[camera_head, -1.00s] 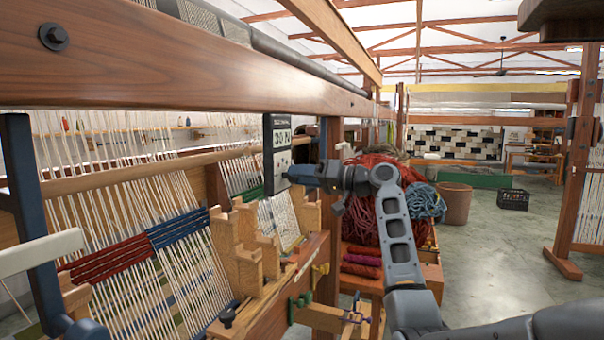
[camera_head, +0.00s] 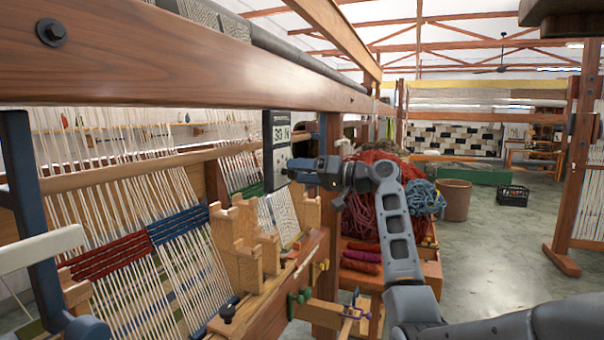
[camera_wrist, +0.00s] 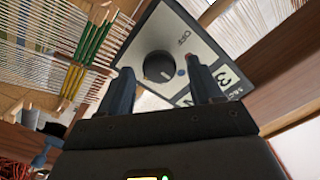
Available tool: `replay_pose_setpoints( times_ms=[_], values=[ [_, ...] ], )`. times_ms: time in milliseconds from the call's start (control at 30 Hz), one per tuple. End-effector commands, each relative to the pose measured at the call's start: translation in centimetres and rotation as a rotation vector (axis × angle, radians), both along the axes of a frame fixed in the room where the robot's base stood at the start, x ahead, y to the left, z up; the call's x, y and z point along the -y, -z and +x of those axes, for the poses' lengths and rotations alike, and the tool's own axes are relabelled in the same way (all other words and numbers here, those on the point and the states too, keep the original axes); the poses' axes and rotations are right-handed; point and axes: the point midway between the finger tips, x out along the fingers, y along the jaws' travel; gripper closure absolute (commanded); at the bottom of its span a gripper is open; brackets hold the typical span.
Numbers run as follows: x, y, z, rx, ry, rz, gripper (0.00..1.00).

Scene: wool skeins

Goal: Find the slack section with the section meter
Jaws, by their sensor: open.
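The loom's pale warp threads (camera_head: 105,185) slope down with red (camera_head: 107,258) and blue (camera_head: 177,225) bands. I cannot tell which section is slack.
A thick wooden beam (camera_head: 190,65) crosses above, and a post (camera_head: 328,195) stands beside my arm. Stepped wooden blocks (camera_head: 240,245) stand on the loom's front edge. Red yarn (camera_head: 375,208) and blue yarn (camera_head: 424,199) are heaped behind. Open floor (camera_head: 490,260) lies right.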

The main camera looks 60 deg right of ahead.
Motion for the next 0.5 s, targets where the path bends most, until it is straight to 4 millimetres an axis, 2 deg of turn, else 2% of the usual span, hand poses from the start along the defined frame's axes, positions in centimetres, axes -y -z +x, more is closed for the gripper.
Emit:
replay_pose_setpoints(
  times_ms=[167,500],
  values=[
    [0.2,0.2,-1.8,0.002,0.003,0.0,0.35],
    [0.6,0.2,-6.9,0.001,0.002,0.0,0.35]
  ],
)
